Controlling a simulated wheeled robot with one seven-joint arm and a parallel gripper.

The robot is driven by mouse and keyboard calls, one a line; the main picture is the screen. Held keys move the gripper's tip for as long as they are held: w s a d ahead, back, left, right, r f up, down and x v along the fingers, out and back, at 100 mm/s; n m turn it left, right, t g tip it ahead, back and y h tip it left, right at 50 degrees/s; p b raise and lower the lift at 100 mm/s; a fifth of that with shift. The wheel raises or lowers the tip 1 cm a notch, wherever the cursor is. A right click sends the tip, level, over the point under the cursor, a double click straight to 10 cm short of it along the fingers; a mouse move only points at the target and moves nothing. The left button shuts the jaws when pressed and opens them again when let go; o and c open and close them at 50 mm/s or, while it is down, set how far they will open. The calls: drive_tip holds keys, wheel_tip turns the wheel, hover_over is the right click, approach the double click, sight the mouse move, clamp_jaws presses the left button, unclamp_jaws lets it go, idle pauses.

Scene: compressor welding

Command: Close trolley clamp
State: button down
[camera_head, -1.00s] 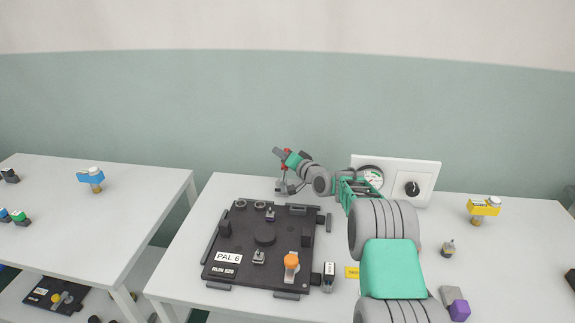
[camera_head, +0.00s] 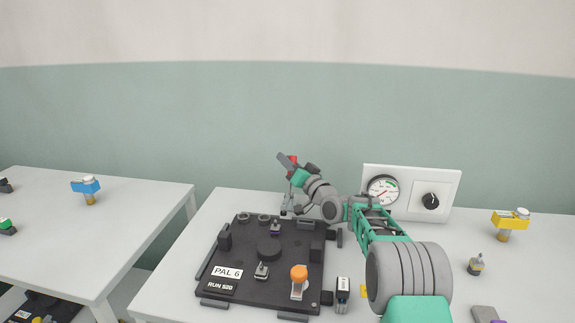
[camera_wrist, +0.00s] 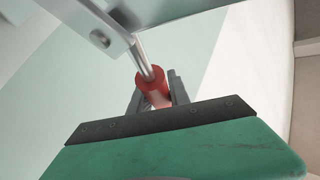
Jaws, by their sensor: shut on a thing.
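The trolley clamp (camera_head: 287,209) is a grey metal toggle clamp at the back edge of the table, behind the black pallet. Its red-tipped handle (camera_head: 293,159) stands up above its body. My gripper (camera_head: 290,163) is at that red tip. In the wrist view, the red grip (camera_wrist: 151,80) on a bare metal rod sits between the dark fingers of my gripper (camera_wrist: 157,96), which are shut on it. A light grey metal arm (camera_wrist: 95,30) of the clamp runs to the upper left there. The clamp's lower part is small and partly covered by my wrist in the head view.
The black pallet (camera_head: 215,287) labelled PAL 6 carries an orange-knobbed clamp (camera_head: 299,275) and small parts. A white panel (camera_head: 450,187) with gauge and knob stands behind my arm. A yellow-topped part (camera_head: 511,220) stands at right. Another table (camera_head: 125,225) is at left.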

drive_tip(key=c, duration=1.2)
unclamp_jaws()
drive_tip(key=shift+c, duration=0.2)
drive_tip(key=shift+f, duration=0.1)
drive_tip(key=s+d+r+p, duration=0.1)
drive_tip(key=s+r, duration=1.2)
drive_tip(key=s, duration=0.1)
drive_tip(key=shift+d+r+p, duration=0.15)
drive_tip(key=shift+d+p, duration=0.05)
drive_tip(key=shift+p, duration=0.15)
